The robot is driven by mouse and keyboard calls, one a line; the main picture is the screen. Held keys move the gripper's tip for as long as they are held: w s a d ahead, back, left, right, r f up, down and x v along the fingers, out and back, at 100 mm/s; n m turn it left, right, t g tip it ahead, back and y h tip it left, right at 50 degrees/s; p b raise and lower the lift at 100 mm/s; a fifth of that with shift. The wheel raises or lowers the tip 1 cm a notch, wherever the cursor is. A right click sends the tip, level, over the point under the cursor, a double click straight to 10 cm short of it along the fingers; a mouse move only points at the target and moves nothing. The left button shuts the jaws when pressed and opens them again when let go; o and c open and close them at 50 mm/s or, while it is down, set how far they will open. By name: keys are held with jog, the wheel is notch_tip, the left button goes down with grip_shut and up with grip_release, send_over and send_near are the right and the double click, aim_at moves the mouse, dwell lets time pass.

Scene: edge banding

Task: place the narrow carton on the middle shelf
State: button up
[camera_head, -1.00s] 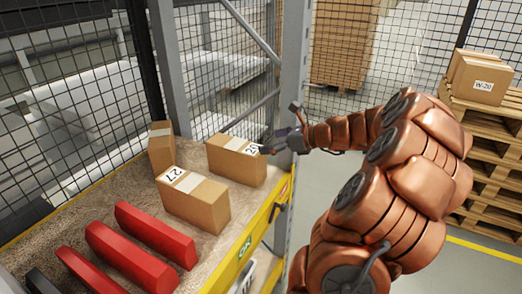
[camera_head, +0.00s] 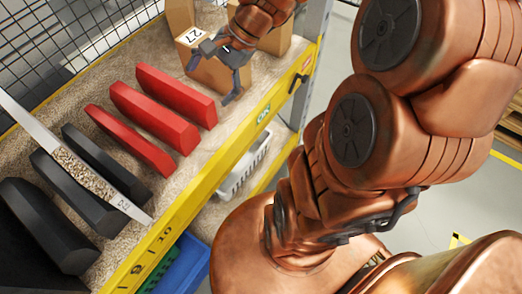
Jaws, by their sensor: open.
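A narrow brown carton (camera_head: 180,15) stands upright at the back of the shelf (camera_head: 218,137), partly cut off by the top edge of the picture. A carton labelled 27 (camera_head: 206,70) stands in front of it. Another carton (camera_head: 275,42) is to the right, partly hidden by my arm. My gripper (camera_head: 210,84) is open, with its dark fingers spread in front of and over the carton labelled 27. Whether the fingers touch it I cannot tell. Which level of the rack is the middle shelf is not clear.
Several red blocks (camera_head: 160,112) and black blocks (camera_head: 75,190) lie left of the cartons. A yellow beam (camera_head: 190,205) edges the shelf. A white basket (camera_head: 243,172) and a blue crate (camera_head: 187,268) sit below. A grey upright (camera_head: 315,40) stands right of the cartons.

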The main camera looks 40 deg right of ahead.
jog(key=s+f+n+g+h, duration=0.2)
jog(key=s+n+h, duration=0.1)
jog(key=s+n, duration=0.4)
jog(key=s+a+f+n+g+h, duration=0.1)
jog(key=s+n+h, duration=0.3)
jog(key=s, duration=0.9)
jog(key=n+g, duration=0.1)
jog(key=n, duration=0.2)
jog(key=shift+f, duration=0.35)
